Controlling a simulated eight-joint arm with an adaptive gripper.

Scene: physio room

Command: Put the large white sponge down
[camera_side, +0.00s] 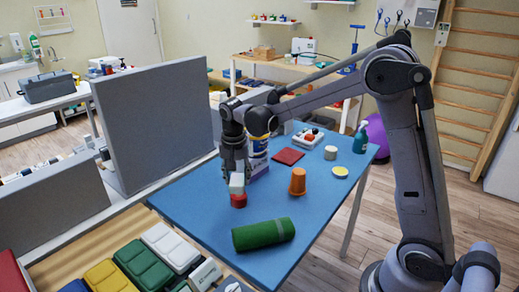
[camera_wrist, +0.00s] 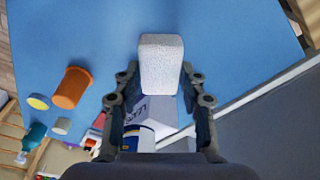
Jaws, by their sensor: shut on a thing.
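My gripper (camera_side: 235,167) points down over the blue table, its fingers closed on the large white sponge (camera_side: 237,183). In the wrist view the sponge (camera_wrist: 161,62) is a pale, speckled, rounded block between the two fingers of my gripper (camera_wrist: 160,78). In the side view a small red object (camera_side: 239,200) shows directly below the sponge. I cannot tell whether the two touch. The red object is hidden in the wrist view.
The blue table (camera_side: 200,205) has bare surface left of the sponge. A green roll (camera_side: 263,234) lies in front, an orange cup (camera_side: 297,181) stands to the right, and a white-and-blue tub (camera_side: 259,147) is close behind. A grey panel (camera_side: 150,120) rises at left.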

